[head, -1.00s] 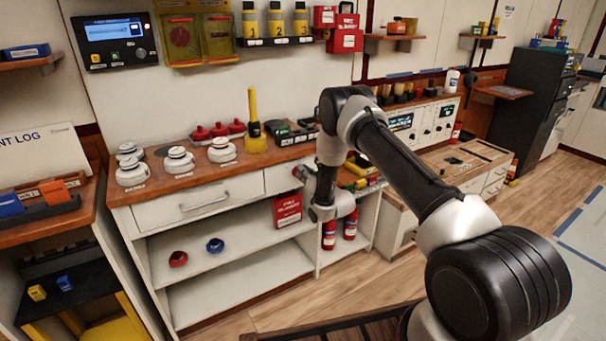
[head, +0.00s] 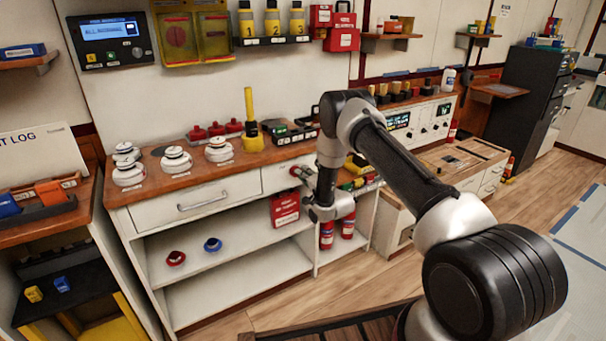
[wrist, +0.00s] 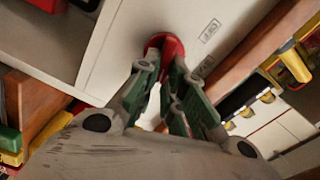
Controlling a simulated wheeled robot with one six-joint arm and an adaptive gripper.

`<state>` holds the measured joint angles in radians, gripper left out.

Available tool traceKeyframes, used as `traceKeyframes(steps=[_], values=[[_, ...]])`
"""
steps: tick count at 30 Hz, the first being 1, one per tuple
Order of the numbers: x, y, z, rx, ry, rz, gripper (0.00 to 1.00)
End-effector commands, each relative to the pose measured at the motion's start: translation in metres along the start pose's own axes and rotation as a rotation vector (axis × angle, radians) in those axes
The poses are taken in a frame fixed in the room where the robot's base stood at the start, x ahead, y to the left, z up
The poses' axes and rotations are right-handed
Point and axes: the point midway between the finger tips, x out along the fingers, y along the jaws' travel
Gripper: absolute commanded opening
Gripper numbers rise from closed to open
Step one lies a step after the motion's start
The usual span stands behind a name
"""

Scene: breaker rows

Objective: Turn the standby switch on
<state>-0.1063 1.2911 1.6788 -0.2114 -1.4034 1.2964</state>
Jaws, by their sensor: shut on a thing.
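In the head view my gripper (head: 307,178) reaches the white front just under the wooden counter, right of the drawer. The switch is tiny there, and its turned position cannot be told.
The wooden counter (head: 190,179) above carries white round devices, red knobs and a yellow-handled tool (head: 250,125). A wall panel with a lit display (head: 110,40) hangs at the upper left. Open shelves below hold a red ring (head: 176,258) and a blue ring (head: 212,244).

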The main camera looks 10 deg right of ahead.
Motion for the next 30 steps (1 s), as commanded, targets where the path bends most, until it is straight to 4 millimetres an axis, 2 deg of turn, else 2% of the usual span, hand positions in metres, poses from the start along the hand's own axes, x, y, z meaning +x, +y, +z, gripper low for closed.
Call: traceKeyframes(steps=[12,30], values=[[-0.0003,0.005,-0.0004,0.258,0.002,0.001,0.0],[-0.0005,0.0065,-0.0002,0.327,0.003,0.002,0.0]])
